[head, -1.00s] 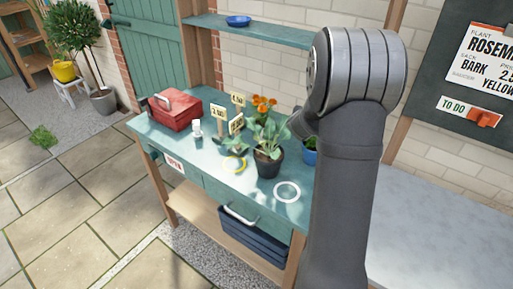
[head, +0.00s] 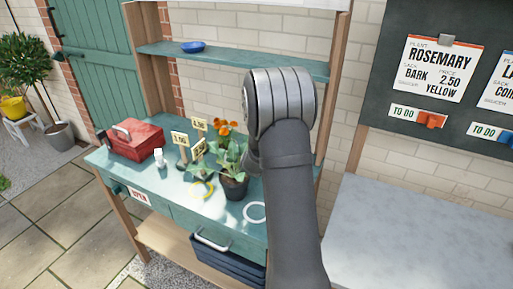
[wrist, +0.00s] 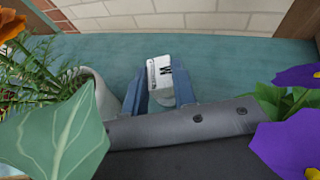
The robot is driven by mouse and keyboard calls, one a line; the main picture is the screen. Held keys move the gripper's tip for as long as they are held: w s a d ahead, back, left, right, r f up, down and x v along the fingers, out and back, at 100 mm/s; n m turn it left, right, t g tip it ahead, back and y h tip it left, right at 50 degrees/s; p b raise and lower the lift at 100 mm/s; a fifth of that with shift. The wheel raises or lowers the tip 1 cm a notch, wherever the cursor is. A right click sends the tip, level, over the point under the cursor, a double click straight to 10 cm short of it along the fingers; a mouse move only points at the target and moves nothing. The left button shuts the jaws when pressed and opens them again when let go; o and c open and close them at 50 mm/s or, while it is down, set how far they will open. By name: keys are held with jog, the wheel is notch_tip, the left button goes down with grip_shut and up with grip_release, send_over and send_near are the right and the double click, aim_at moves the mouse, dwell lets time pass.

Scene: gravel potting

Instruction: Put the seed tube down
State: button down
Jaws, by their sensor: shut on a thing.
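In the wrist view my gripper (wrist: 160,85) has its two blue-grey fingers on either side of a small white tube with dark lettering (wrist: 161,70), which looks like the seed tube. It is held between the fingers, over or on the green bench top (wrist: 225,50); I cannot tell whether its lower end touches. In the head view my arm hides the gripper and this tube.
Close around the gripper are a pale pot (wrist: 104,98), a broad green leaf (wrist: 55,135) and purple flowers (wrist: 290,145).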

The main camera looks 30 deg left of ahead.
jog(key=shift+f, duration=0.1)
jog(key=c, duration=1.2)
grip_release()
jog(key=shift+o, duration=0.2)
jog(key=shift+r, duration=0.2)
jog(key=s+d+r, duration=0.1)
jog(key=s+r, duration=0.3)
jog(key=r, duration=0.5)
jog(key=shift+s+d, duration=0.15)
jog(key=shift+d, duration=0.25)
jog(key=shift+f, duration=0.1)
